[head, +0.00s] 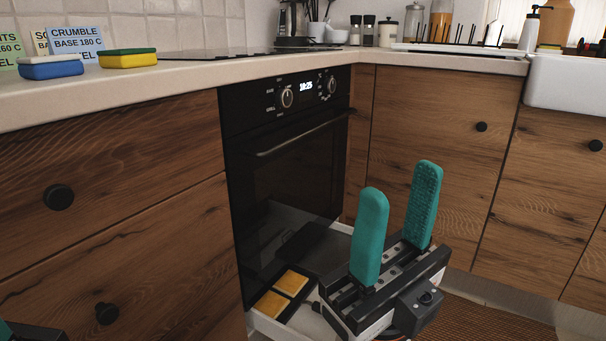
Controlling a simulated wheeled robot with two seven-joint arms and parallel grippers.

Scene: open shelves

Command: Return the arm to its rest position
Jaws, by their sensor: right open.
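My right gripper (401,186) is in front of the oven and the wooden cabinet doors, at the lower right of centre. Its two teal fingers point up and stand apart with nothing between them. Its body hides part of a low, pale-edged drawer or tray behind it. My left gripper (6,330) shows only as a teal tip and a dark part in the bottom left corner. Most of it is outside the picture, so its jaws cannot be judged.
The black oven (290,150) is shut. Below it, the pale-edged drawer or tray (262,326) juts out, holding yellow rectangular pieces (291,282).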

